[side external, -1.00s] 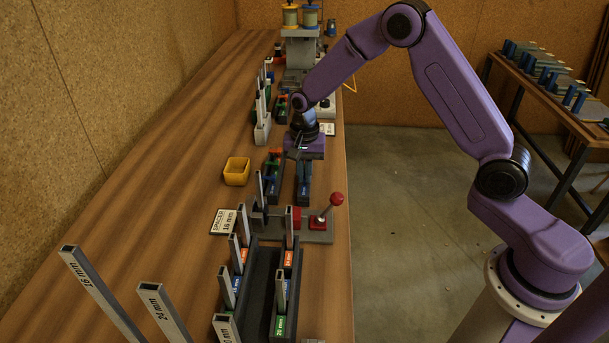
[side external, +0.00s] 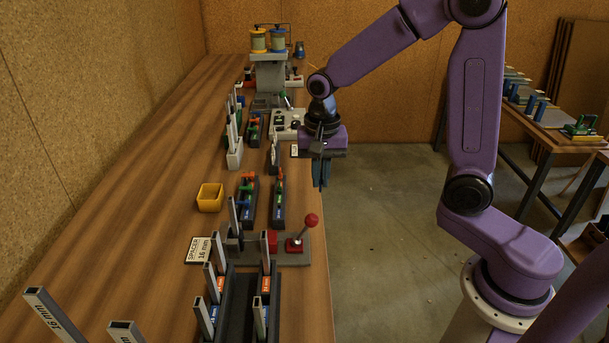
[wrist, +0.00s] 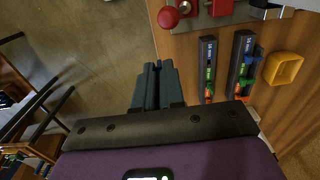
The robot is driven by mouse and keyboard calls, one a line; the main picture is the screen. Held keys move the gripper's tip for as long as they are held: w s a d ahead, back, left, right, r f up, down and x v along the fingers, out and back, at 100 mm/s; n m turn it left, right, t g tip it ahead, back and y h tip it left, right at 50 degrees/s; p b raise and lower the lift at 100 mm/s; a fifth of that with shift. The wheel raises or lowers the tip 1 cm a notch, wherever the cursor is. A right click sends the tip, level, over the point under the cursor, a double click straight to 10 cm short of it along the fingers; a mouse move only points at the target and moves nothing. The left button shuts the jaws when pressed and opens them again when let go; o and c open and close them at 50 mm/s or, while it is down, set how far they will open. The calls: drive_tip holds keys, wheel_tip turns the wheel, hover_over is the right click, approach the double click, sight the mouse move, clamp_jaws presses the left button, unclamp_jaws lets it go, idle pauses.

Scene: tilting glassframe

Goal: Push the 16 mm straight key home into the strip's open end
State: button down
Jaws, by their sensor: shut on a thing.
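My gripper (side external: 321,178) points down, past the table's right edge, above the floor. Its dark teal fingers show close together in the wrist view (wrist: 158,72). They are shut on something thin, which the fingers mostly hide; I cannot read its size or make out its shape. Two dark key racks with coloured keys stand on the table, a left one (side external: 247,203) and a right one (side external: 278,205). A grey hollow strip (side external: 233,214) stands up near the clamp fixture (side external: 293,254) with its red-knobbed lever (side external: 310,221). My gripper is apart from all of them.
A yellow bin (side external: 210,197) sits left of the racks; a "SPACER 16 mm" card (side external: 205,250) lies by the fixture. Upright grey strips in a dark rack (side external: 240,300) crowd the near end. A side table (side external: 550,140) stands at right; the floor between is clear.

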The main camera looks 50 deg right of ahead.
drive_tip(key=w+a+r, duration=0.4)
drive_tip(key=w+a, duration=0.1)
drive_tip(key=a, duration=0.3)
drive_tip(key=w+a+r, duration=0.4)
drive_tip(key=w+a, duration=0.1)
drive_tip(key=a, duration=0.3)
drive_tip(key=shift+w+r, duration=0.25)
drive_tip(key=shift+r, duration=0.15)
drive_tip(key=shift+f, duration=2.95)
drive_tip(key=shift+f, duration=1.45)
drive_tip(key=c, duration=1.1)
unclamp_jaws()
drive_tip(key=shift+c, duration=0.2)
